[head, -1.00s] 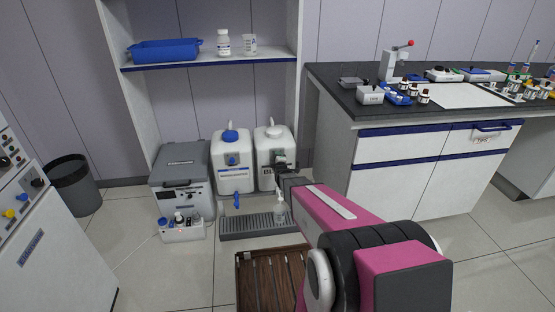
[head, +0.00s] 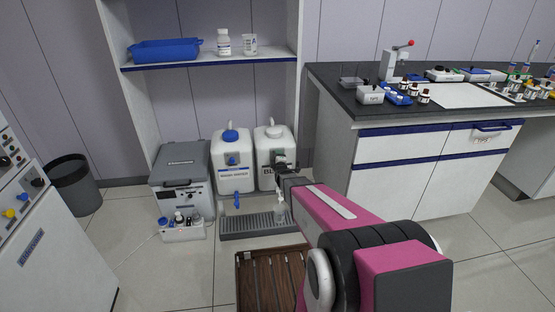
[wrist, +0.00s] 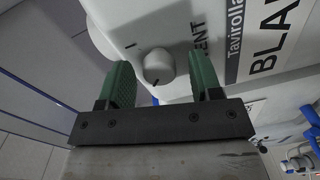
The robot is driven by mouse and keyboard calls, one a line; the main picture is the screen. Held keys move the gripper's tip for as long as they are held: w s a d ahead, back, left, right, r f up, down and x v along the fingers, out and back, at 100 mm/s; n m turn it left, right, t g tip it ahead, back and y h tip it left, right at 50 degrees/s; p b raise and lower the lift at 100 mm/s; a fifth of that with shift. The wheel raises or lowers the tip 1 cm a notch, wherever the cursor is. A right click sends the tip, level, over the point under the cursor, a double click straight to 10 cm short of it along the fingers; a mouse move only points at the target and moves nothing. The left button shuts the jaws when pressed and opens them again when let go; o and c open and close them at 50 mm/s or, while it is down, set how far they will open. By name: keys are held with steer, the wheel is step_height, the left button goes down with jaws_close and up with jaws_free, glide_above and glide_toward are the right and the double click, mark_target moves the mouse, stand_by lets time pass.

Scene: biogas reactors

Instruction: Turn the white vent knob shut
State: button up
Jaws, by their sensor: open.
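The white vent knob (wrist: 158,66) is round and sits on the grey face of a white container, beside the printed word VENT. In the wrist view my gripper (wrist: 161,80) is open, with one green finger on each side of the knob. Gaps show between the knob and both fingers. A dark line marks the knob's lower edge, and a short dark mark is on the face at its upper left. In the head view my gripper (head: 283,168) is at the front of the right white container (head: 270,140), and the knob is hidden there.
A second white container (head: 231,150) with blue cap and tap stands close on the left. A grey cool box (head: 181,165) is further left. A drip tray (head: 250,226) lies in front. The black-topped bench (head: 340,105) is right.

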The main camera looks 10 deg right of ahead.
steer(key=s, duration=1)
steer(key=shift+s+r, duration=0.25)
steer(key=shift+s, duration=0.1)
steer(key=s+r+m+g, duration=0.4)
steer(key=s+m+g, duration=0.4)
steer(key=s, duration=0.5)
steer(key=s+r+m+g, duration=0.4)
steer(key=s+m+g, duration=0.4)
steer(key=s, duration=0.5)
steer(key=shift+s+r+g, duration=0.15)
steer(key=shift+s+g, duration=0.15)
steer(key=shift+g, duration=0.4)
